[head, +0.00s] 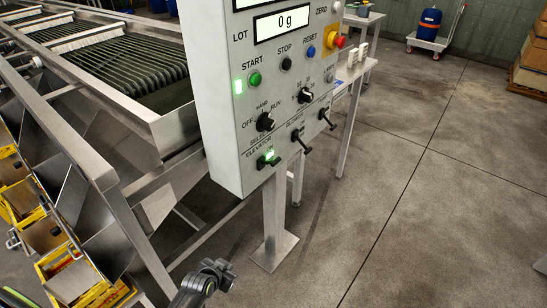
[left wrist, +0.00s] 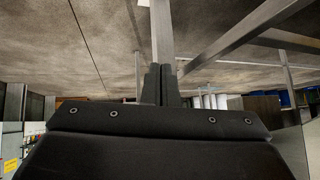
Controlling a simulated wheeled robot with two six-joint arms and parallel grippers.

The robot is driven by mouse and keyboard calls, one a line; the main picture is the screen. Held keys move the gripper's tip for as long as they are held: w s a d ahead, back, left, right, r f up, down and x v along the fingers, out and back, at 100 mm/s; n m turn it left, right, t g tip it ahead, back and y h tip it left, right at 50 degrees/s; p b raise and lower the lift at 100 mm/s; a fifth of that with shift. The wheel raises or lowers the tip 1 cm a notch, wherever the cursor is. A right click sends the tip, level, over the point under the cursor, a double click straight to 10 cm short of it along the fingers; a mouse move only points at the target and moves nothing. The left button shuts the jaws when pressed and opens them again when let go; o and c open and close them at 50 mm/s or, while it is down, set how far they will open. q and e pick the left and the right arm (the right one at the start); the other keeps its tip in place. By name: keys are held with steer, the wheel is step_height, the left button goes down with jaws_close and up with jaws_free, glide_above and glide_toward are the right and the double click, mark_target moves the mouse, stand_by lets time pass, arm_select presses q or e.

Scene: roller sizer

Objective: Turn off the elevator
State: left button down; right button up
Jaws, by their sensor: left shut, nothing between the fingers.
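The grey control box (head: 225,110) stands on a post in the middle of the head view. The elevator switch (head: 268,162), a small black lever under the "ELEVATOR" label, is at the box's lower left. A green light (head: 269,154) glows at this switch. My left gripper (head: 222,271) is at the bottom of the head view, below the box and apart from the switch. In the left wrist view its dark fingers (left wrist: 160,85) are together with nothing between them. The switch cannot be made out in that view. My right gripper is not in view.
Two more black levers (head: 297,138) sit right of the elevator switch. Above are a selector knob (head: 265,122), a lit green start button (head: 255,79) and a red emergency stop (head: 335,42). The metal sizer frame (head: 95,165) fills the left. Floor at right is clear.

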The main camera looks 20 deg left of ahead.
arm_select(q)
steer(key=w+d+r+m+t+h, duration=0.1)
steer(key=w+d+r+t, duration=0.1)
steer(key=r, duration=1)
steer(key=w+d+r+m+t+h+p, duration=0.1)
steer(key=w+r, duration=0.4)
steer(key=r, duration=0.7)
steer(key=w+d+r+m+t+h, duration=0.2)
steer(key=w+d+r+m+t, duration=0.1)
steer(key=r, duration=0.9)
steer(key=shift+w+d+r+p, duration=0.15)
steer(key=shift+w+d+p, duration=0.25)
steer(key=shift+w+d, duration=0.25)
steer(key=shift+d, duration=0.15)
steer(key=p, duration=0.2)
glide_above(275, 163)
steer(key=s+d, duration=0.2)
step_height(275, 163, down, 2)
steer(key=shift+w+a+f, duration=0.1)
steer(key=shift+a+f, duration=0.25)
steer(key=shift+f, duration=0.35)
steer(key=shift+w+a+f, duration=0.1)
steer(key=shift+a+f, duration=0.2)
steer(key=shift+f, duration=0.35)
steer(key=shift+w+a+f, duration=0.1)
steer(key=shift+a+f, duration=0.25)
steer(key=shift+f, duration=0.35)
steer(key=shift+f+b, duration=0.1)
steer(key=shift+b, duration=0.35)
